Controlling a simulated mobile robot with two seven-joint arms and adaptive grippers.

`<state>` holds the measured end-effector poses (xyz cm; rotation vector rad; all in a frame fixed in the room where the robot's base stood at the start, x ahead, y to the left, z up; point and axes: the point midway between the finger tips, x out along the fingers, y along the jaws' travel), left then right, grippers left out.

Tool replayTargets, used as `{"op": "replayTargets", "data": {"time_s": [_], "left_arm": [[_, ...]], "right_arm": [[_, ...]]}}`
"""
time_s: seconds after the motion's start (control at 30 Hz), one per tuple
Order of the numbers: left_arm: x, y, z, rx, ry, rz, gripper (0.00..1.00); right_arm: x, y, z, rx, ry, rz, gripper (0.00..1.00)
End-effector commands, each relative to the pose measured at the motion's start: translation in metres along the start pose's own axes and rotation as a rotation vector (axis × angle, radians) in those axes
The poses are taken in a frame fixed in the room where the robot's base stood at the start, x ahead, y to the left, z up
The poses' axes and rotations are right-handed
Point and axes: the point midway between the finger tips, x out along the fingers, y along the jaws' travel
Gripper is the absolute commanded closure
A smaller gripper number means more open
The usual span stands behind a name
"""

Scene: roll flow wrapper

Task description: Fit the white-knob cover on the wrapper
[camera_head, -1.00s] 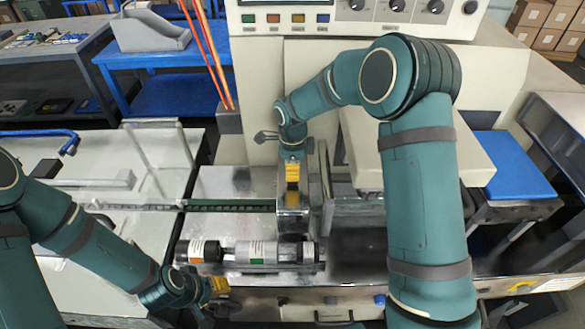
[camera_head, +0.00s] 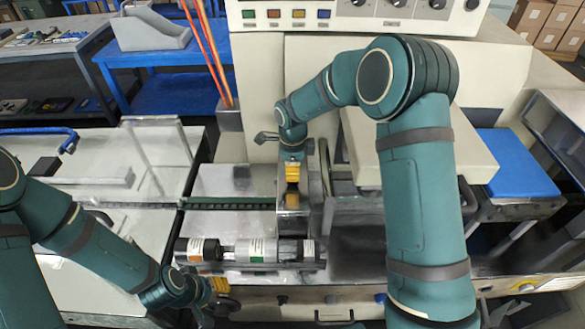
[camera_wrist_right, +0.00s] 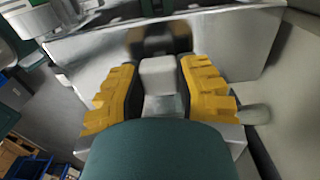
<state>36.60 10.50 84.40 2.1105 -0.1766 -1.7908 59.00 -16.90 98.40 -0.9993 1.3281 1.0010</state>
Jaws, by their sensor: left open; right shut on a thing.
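The cover (camera_head: 291,222) is a shiny metal box-like piece with a white knob (camera_wrist_right: 158,77). It stands in the middle of the wrapper (camera_head: 345,25), behind the labelled rolls. My right gripper (camera_head: 292,178) is over it, with yellow fingers on both sides of the knob. In the right wrist view my right gripper (camera_wrist_right: 160,92) is shut on that knob, and the metal cover (camera_wrist_right: 225,50) spreads out beyond it. Whether the cover's lower edge touches the wrapper is hidden.
Labelled rolls (camera_head: 256,251) lie along the front of the wrapper, close to the cover. A dark chain track (camera_head: 230,206) runs left from it. A beige housing (camera_head: 365,150) stands to the right, partly behind my right arm. Orange-red poles (camera_head: 208,60) rise behind.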

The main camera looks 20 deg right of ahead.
Motion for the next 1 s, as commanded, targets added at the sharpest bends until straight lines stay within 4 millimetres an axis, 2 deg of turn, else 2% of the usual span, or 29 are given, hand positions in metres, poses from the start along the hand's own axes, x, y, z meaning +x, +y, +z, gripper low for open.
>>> {"op": "replayTargets", "data": {"time_s": [0.5,0.8,0.83,0.87,0.9,1.0], "left_arm": [[0.009,-0.004,0.001,0.000,0.000,0.000,0.57],[0.009,-0.004,0.001,0.000,0.000,0.000,0.57],[0.009,-0.003,0.001,0.000,0.000,0.000,0.57],[0.009,-0.003,0.001,0.000,0.000,0.000,0.57],[0.009,-0.003,0.001,0.000,0.000,0.000,0.57],[0.009,-0.004,0.001,0.000,0.000,0.000,0.57]], "right_arm": [[0.013,-0.001,0.001,-0.001,-0.001,-0.002,1.00],[0.013,-0.001,0.001,-0.001,-0.001,-0.002,1.00],[0.013,-0.001,0.001,-0.001,-0.001,-0.002,0.53],[0.013,-0.001,0.001,-0.001,-0.001,-0.002,0.43],[0.013,-0.001,0.001,0.000,-0.001,-0.002,0.38],[0.013,0.000,0.000,0.000,-0.001,-0.002,0.38]]}}
